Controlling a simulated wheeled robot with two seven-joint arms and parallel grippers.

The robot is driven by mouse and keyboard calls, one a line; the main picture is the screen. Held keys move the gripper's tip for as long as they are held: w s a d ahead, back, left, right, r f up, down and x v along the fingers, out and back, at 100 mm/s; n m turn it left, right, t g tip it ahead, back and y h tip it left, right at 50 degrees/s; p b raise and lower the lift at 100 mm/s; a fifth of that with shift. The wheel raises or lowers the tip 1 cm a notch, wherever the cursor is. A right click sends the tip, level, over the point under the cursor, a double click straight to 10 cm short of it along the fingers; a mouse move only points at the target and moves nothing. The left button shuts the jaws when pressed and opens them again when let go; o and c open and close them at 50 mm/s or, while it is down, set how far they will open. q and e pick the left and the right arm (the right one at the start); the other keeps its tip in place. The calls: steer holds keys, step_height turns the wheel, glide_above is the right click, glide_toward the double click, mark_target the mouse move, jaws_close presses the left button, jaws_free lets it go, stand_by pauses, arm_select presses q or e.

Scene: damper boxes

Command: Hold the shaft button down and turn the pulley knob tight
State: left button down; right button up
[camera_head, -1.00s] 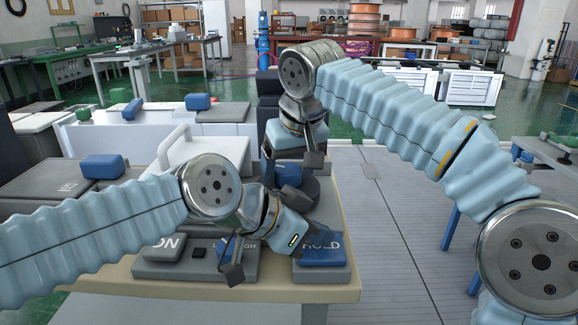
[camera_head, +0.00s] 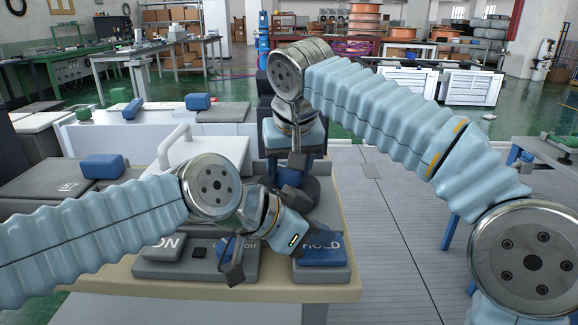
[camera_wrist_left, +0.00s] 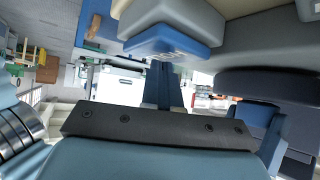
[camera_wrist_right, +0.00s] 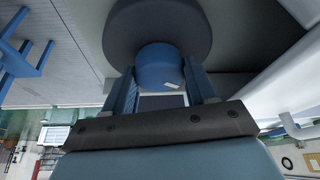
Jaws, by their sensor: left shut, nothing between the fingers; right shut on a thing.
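The blue HOLD button (camera_head: 322,251) sits at the right of the grey control panel on the table's near edge. My left gripper (camera_wrist_left: 165,66) is shut and empty, its tips at the lettered blue button (camera_wrist_left: 165,42); its tips are mostly hidden in the head view. Whether the button is pressed down cannot be told. The blue pulley knob (camera_wrist_right: 158,65) has a small white mark and stands on a dark round disc (camera_wrist_right: 196,33). My right gripper (camera_wrist_right: 160,76) is shut on the knob, one finger on each side, coming from above in the head view.
The panel also has a grey ON button (camera_head: 163,247) and a small black button (camera_head: 199,252). A white box with a handle (camera_head: 176,152) stands to the left. The tan tabletop (camera_head: 120,275) shows along the near edge.

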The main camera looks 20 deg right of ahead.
arm_select(q)
steer(key=shift+f, duration=0.1)
arm_select(e)
steer(key=m, duration=0.1)
steer(key=m+h, duration=0.1)
steer(key=m, duration=0.1)
steer(key=shift+a+m, duration=0.2)
steer(key=shift+m, duration=0.1)
steer(key=m+g+h, duration=0.1)
steer(key=m, duration=0.2)
steer(key=shift+m+h, duration=0.3)
steer(key=m+g, duration=0.1)
steer(key=m, duration=0.2)
steer(key=m+h, duration=0.1)
steer(key=m, duration=0.2)
steer(key=shift+w+a+g, duration=0.1)
steer(key=shift+w+g, duration=0.1)
steer(key=shift+g, duration=0.2)
steer(key=shift+m+h, duration=0.3)
steer(key=o, duration=1)
steer(key=shift+o, duration=0.2)
